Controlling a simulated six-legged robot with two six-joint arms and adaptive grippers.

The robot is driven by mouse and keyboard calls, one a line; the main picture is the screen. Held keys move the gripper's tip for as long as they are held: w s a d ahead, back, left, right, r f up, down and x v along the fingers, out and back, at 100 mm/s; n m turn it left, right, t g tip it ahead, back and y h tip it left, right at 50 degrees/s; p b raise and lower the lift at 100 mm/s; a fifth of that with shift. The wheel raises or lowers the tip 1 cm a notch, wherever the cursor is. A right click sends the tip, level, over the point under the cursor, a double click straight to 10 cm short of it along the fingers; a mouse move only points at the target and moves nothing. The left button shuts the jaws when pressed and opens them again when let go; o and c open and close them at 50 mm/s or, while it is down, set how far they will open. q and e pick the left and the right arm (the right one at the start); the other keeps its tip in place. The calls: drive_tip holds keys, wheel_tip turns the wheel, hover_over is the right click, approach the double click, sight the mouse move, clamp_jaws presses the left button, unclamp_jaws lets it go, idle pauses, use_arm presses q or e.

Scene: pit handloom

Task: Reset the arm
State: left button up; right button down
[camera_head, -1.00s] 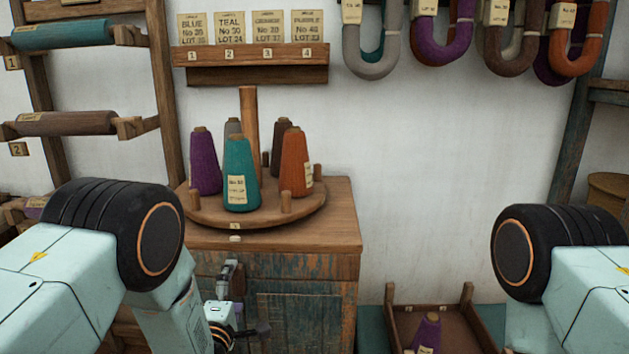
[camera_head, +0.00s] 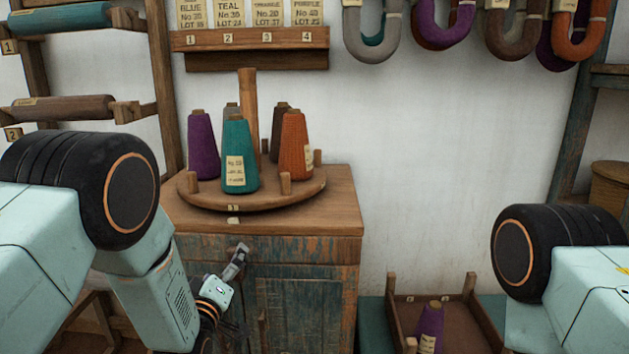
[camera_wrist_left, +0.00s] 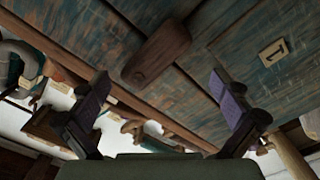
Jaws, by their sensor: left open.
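My left arm (camera_head: 125,195) comes in from the left in the head view. Its gripper (camera_head: 240,290) is low in front of the worn blue-green cabinet, below the cabinet top. In the left wrist view the gripper (camera_wrist_left: 160,92) has its two fingers wide apart with nothing between them. Weathered blue-green boards and a wooden block (camera_wrist_left: 156,52) show beyond the fingers. My right arm (camera_head: 560,265) shows at the right edge of the head view; its gripper is out of view.
The wooden cabinet (camera_head: 300,285) carries a round stand (camera_head: 240,202) with several yarn cones, including a teal cone (camera_head: 238,145). A purple cone (camera_head: 430,325) stands in a low tray (camera_head: 455,308) at lower right. A spool rack (camera_head: 165,90) stands at left.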

use_arm(q)
drive_tip(key=m, duration=0.1)
drive_tip(key=m+b, duration=0.1)
drive_tip(key=m, duration=0.1)
drive_tip(key=m+b, duration=0.1)
drive_tip(key=m, duration=0.1)
drive_tip(key=shift+a+r, duration=0.2)
drive_tip(key=shift+r, duration=0.15)
drive_tip(key=shift+r+m+b, duration=0.25)
drive_tip(key=shift+m+b, duration=0.1)
drive_tip(key=shift+m, duration=0.6)
drive_tip(key=shift+r+m+b, duration=0.2)
drive_tip(key=shift+m+b, duration=0.15)
drive_tip(key=shift+m, duration=0.6)
drive_tip(key=shift+f, duration=0.1)
